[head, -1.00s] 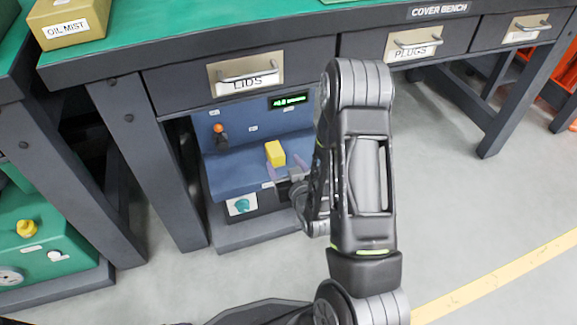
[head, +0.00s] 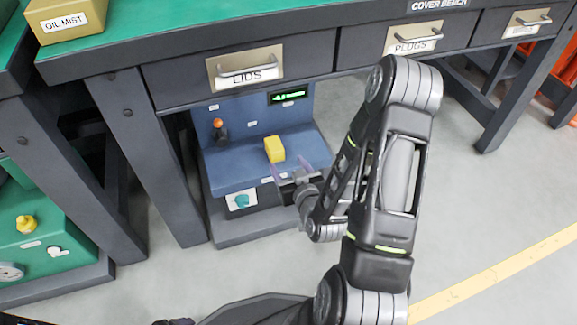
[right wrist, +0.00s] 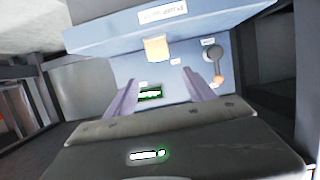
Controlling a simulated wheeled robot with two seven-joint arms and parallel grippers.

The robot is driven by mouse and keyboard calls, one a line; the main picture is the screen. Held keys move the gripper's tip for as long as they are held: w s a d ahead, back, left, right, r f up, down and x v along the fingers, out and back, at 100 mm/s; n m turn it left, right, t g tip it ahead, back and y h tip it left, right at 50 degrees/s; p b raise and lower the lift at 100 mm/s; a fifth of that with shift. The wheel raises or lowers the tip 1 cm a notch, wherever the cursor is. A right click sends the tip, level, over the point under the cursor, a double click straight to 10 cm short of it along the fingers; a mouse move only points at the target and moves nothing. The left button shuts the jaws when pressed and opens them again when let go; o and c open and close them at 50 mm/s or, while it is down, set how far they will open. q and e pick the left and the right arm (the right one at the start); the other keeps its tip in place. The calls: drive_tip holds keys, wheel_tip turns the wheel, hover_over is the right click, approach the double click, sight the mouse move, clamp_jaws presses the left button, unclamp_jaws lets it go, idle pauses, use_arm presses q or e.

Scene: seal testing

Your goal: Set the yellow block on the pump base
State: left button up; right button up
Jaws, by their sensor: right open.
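The yellow block (head: 275,149) stands on the blue ledge of a unit (head: 232,176) under the bench. I take this unit for the pump base; its small label is unreadable. The block also shows in the right wrist view (right wrist: 157,49), beyond the fingertips. My right gripper (head: 288,171) is open at the ledge's front, just on the near side of the block.
The bench (head: 140,57) with its LIDS drawer (head: 246,70) overhangs the unit. A bench leg (head: 150,165) stands close on the left. The unit has an orange-knobbed lever (head: 218,126) and a green display (head: 288,96). An OIL MIST box (head: 68,20) sits on the bench.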

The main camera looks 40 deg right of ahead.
idle(0.4)
drive_tip(key=s+a+f+g+y, duration=0.1)
drive_tip(key=a+f+g+y, duration=0.2)
drive_tip(key=a+f, duration=0.45)
drive_tip(key=s+a+f+g+y, duration=0.25)
drive_tip(key=a+f, duration=0.25)
drive_tip(key=a, duration=0.5)
drive_tip(key=s+a+f+g+y, duration=0.1)
drive_tip(key=s+a+f+g, duration=0.2)
drive_tip(key=s+a, duration=0.2)
drive_tip(key=s+a+f+n+g+y, duration=0.1)
drive_tip(key=s+a+f+g+y, duration=0.1)
drive_tip(key=s+a, duration=0.3)
drive_tip(key=shift+s+a+f+g, duration=0.25)
drive_tip(key=shift+a+f+g, duration=0.25)
drive_tip(key=shift+a+g, duration=0.4)
drive_tip(key=shift+a, duration=0.1)
drive_tip(key=shift+c, duration=0.4)
